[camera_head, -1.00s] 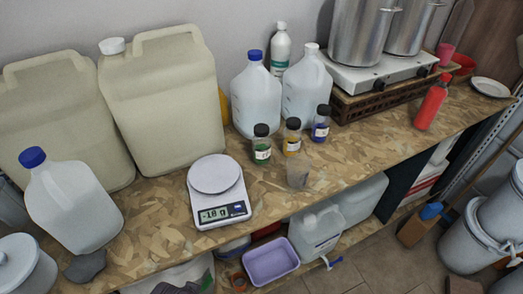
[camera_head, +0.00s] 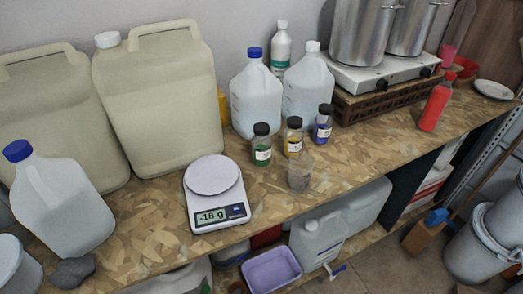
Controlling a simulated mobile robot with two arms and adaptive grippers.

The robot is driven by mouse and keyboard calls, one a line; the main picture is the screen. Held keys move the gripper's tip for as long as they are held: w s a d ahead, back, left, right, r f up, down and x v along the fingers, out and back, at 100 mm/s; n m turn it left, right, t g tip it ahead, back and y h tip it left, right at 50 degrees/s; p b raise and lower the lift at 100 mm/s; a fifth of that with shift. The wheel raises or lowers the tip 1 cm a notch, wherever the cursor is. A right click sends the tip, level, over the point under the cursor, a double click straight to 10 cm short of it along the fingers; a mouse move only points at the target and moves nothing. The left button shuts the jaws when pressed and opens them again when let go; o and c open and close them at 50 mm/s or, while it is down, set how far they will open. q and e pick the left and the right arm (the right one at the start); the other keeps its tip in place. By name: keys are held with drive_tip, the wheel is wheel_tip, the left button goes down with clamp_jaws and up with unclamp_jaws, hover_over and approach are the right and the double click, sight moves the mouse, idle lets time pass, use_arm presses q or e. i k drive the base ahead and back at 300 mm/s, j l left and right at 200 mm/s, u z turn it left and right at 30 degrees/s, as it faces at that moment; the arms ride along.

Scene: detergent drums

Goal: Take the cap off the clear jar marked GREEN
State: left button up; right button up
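The clear jar marked GREEN (camera_head: 261,152) stands upright on the wooden workbench, right of the kitchen scale. It holds green contents and its black cap (camera_head: 261,129) is on. A similar jar with yellow contents (camera_head: 293,144) stands just to its right, and one with blue contents (camera_head: 322,130) stands beyond that. Both also have black caps. Neither of my grippers shows in the view.
A scale (camera_head: 213,178) reading -18 g stands left of the jars. A small clear cup (camera_head: 299,176) stands in front of them, near the edge. Large jugs (camera_head: 255,98) stand behind. A red bottle (camera_head: 435,105) stands at right.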

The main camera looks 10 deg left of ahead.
sight(262, 146)
drive_tip(key=k+j+u, duration=0.25)
drive_tip(key=j, duration=0.4)
drive_tip(key=j+u, duration=0.25)
drive_tip(key=j, duration=0.35)
